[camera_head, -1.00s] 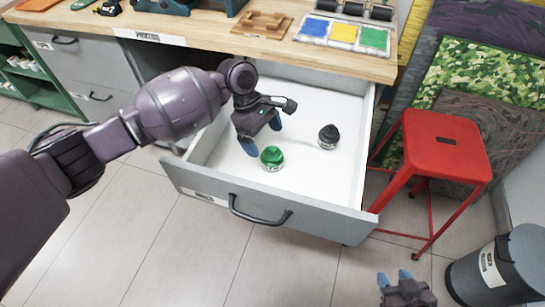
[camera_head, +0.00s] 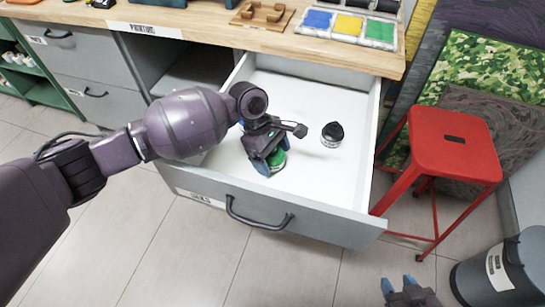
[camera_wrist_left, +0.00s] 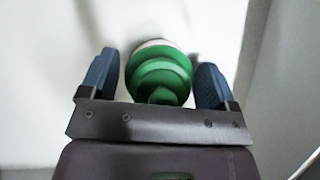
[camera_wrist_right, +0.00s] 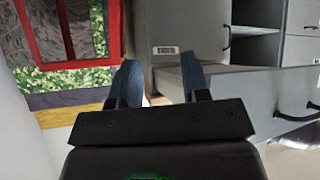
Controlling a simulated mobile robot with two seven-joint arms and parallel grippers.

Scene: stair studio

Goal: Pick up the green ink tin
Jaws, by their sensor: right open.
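The green ink tin (camera_head: 279,158) stands in the open drawer, partly hidden behind my left gripper (camera_head: 269,166). In the left wrist view the green tin (camera_wrist_left: 159,72) sits between the two blue fingers of my left gripper (camera_wrist_left: 156,80). The fingers are apart, with a small gap showing on each side of the tin. My right gripper (camera_head: 406,284) is at the bottom of the head view, outside the drawer; in the right wrist view its fingers (camera_wrist_right: 160,82) are open and empty.
A black tin (camera_head: 332,134) stands in the drawer (camera_head: 340,180) to the right of the green one. The drawer's front has a dark handle (camera_head: 258,215). A red stool (camera_head: 455,145) and a grey bin (camera_head: 500,268) stand to the right. The wooden worktop (camera_head: 215,35) is behind.

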